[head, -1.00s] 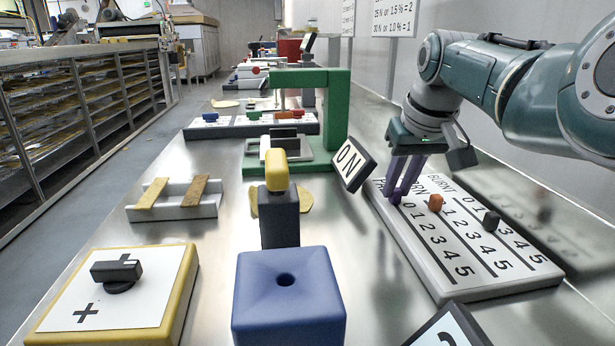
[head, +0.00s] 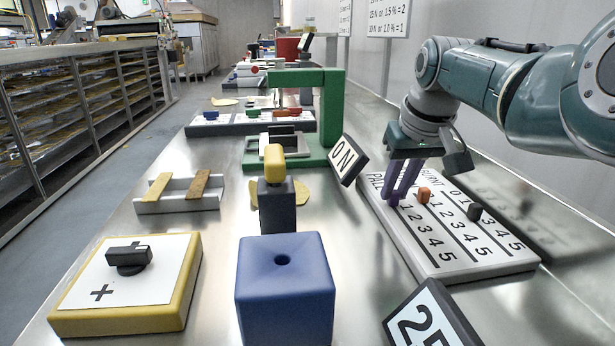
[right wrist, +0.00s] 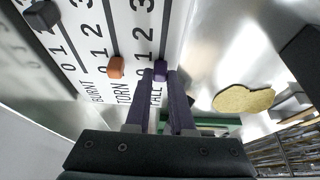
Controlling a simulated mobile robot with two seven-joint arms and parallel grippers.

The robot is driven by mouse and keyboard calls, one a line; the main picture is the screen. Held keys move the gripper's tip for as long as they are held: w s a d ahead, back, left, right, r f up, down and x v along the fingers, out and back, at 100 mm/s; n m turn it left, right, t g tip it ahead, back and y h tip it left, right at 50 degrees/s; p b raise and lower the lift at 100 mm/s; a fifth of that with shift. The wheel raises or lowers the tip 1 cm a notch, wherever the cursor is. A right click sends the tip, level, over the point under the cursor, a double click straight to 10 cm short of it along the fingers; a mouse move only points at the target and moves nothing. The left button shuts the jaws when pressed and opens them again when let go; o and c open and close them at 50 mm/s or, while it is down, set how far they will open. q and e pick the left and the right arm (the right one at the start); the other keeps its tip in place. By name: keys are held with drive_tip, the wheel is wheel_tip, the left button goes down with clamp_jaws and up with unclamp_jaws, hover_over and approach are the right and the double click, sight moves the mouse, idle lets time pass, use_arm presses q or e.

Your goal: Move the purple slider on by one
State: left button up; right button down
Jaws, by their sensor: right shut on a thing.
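The score board (head: 480,262) is a pale slab on the right of the bench with number columns in the head view. In the right wrist view the purple slider (right wrist: 160,70) shows between the fingertips. My right gripper (head: 398,194) reaches down from above with its purple-grey fingers shut on this slider. It also shows in the right wrist view (right wrist: 160,78). My left gripper is not in view.
An orange slider (head: 424,194) and a black slider (head: 474,211) sit in the other columns.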

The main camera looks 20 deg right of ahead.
drive_tip(key=c, duration=0.8)
unclamp_jaws()
drive_tip(key=shift+o, duration=0.2)
drive_tip(key=shift+r, duration=0.1)
drive_tip(key=shift+r+p, duration=0.25)
drive_tip(key=shift+p, duration=0.05)
drive_tip(key=p+v, duration=0.3)
drive_tip(key=v, duration=0.6)
drive_tip(key=shift+s+p, duration=0.2)
drive_tip(key=shift+p, duration=0.2)
